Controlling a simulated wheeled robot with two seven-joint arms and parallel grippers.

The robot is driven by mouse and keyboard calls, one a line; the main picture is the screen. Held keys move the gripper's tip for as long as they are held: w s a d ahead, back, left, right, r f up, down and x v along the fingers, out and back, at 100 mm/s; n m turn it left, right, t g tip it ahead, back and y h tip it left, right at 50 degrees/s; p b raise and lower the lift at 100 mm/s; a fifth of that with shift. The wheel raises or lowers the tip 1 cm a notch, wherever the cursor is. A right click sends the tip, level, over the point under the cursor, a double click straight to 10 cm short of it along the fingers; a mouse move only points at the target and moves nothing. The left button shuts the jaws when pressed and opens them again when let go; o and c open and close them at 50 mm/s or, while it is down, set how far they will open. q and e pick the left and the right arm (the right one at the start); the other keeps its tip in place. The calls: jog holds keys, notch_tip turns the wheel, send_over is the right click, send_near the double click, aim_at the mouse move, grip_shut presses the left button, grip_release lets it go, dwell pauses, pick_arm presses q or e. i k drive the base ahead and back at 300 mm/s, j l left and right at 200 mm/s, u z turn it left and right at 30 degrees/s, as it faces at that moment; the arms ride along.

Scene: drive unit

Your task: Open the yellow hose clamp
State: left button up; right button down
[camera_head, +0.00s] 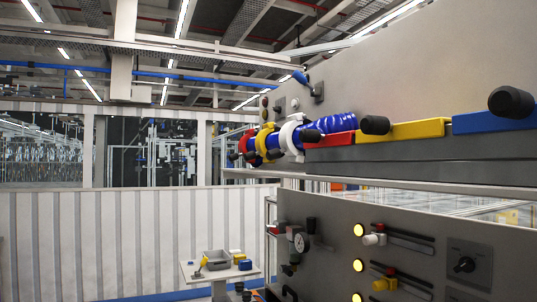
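The yellow hose clamp (263,140) is a ring around the blue ribbed hose (340,122) on the upper part of the grey unit. It sits between a red ring (246,145) and a white ring (290,134). I see the clamp small and at an angle, so I cannot tell whether it is open or closed. Neither of my grippers is in this view.
Red, yellow (418,130) and blue (492,119) bars with black knobs line the upper panel's ledge. The lower panel (335,215) carries a gauge, lit yellow lamps and sliders. A small table (190,271) holds a grey bin. A ribbed white wall (100,240) stands left.

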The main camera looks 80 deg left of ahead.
aim_at(257, 144)
jog(key=u, duration=2.7)
